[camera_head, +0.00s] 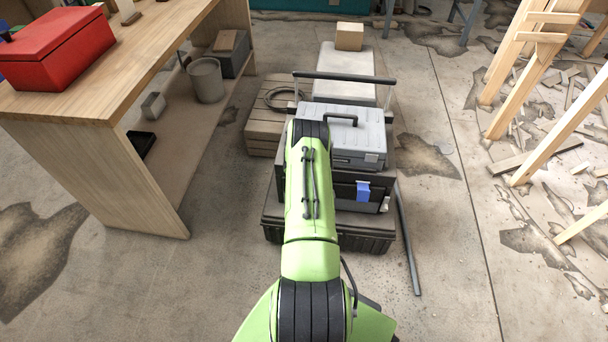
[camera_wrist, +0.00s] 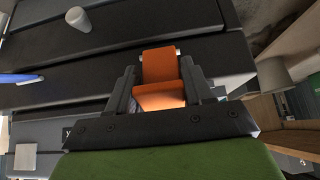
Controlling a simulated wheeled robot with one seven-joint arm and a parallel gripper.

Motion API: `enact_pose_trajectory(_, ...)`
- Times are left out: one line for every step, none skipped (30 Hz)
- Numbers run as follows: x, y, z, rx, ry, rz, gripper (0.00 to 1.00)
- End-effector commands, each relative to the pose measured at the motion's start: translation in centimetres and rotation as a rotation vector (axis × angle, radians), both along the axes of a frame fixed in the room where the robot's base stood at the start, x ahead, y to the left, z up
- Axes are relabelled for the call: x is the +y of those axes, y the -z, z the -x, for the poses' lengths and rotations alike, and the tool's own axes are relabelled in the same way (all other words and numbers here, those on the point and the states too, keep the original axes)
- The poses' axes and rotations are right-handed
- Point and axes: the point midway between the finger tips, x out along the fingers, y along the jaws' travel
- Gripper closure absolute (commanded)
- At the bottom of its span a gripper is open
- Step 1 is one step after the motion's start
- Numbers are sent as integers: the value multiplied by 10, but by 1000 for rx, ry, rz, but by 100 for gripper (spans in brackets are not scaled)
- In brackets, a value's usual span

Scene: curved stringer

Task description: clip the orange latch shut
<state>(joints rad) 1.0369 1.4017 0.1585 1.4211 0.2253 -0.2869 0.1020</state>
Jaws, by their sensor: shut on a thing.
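The orange latch (camera_wrist: 160,65) is in the middle of the wrist view, against the dark case (camera_wrist: 60,92). It shows two orange faces, an upper flat one and a brighter lower one, meeting at an angle. My gripper (camera_wrist: 160,82) has one finger on each side of the latch and is shut on it. I cannot tell whether the latch is fully seated. In the head view my green arm hides the latch and the gripper. The stacked cases show there, with a blue latch (camera_head: 363,190) on the dark middle case (camera_head: 345,187).
A grey case (camera_head: 340,115) tops the stack, and a wide black case (camera_head: 375,236) is at the bottom. A wooden workbench (camera_head: 130,50) with a red toolbox (camera_head: 62,48) stands left. A dark bar (camera_head: 408,240) lies right of the stack. Timber frames (camera_head: 525,90) stand far right.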

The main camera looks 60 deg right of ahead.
Motion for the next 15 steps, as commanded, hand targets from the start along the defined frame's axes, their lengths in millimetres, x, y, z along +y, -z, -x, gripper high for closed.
enact_pose_trajectory(-2,-1,-1,-4,0,5,100)
enact_pose_trajectory(-2,-1,-1,-4,0,5,100)
enact_pose_trajectory(-2,-1,-1,-4,0,5,100)
enact_pose_trajectory(-2,-1,-1,-4,0,6,100)
enact_pose_trajectory(-2,-1,-1,-4,0,6,100)
enact_pose_trajectory(-2,-1,-1,-3,1,6,43)
enact_pose_trajectory(-2,-1,-1,-3,1,5,38)
enact_pose_trajectory(-1,-1,-1,-3,1,5,34)
enact_pose_trajectory(-1,-1,-1,-2,1,4,29)
enact_pose_trajectory(-1,-1,-1,-2,0,5,29)
enact_pose_trajectory(-1,-1,0,-2,0,5,29)
enact_pose_trajectory(-1,-1,0,-2,0,4,29)
enact_pose_trajectory(-1,-1,0,-2,0,4,29)
enact_pose_trajectory(-1,0,0,-2,0,4,29)
enact_pose_trajectory(-1,0,0,-1,0,3,29)
